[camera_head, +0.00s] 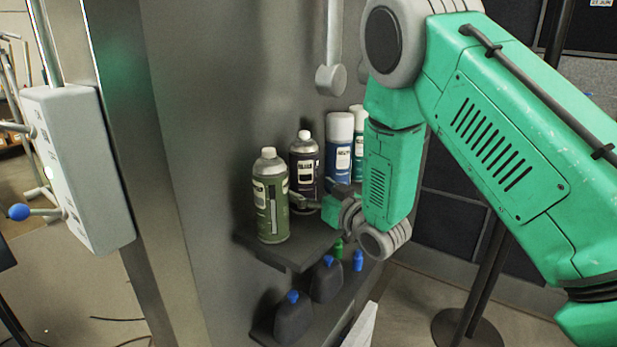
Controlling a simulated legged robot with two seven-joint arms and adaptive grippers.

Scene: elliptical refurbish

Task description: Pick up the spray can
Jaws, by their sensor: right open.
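A green spray can (270,196) with a pale cap stands upright at the near left end of a dark shelf (285,248). Behind it stand a dark can (305,160) with a white cap, a blue can with a white cap (339,150) and a teal can (358,150), partly hidden by my arm. My right gripper (307,200) is open, just right of the green can at about its mid-height. Its fingers are small and partly hidden, and I cannot tell whether they touch the can. My left gripper is out of view.
A lower shelf holds dark bottles with blue caps (293,316). A grey panel (205,180) rises behind the cans. A white control box (78,165) with a blue-knobbed lever is at the left. A dark stand (470,328) is on the floor at the right.

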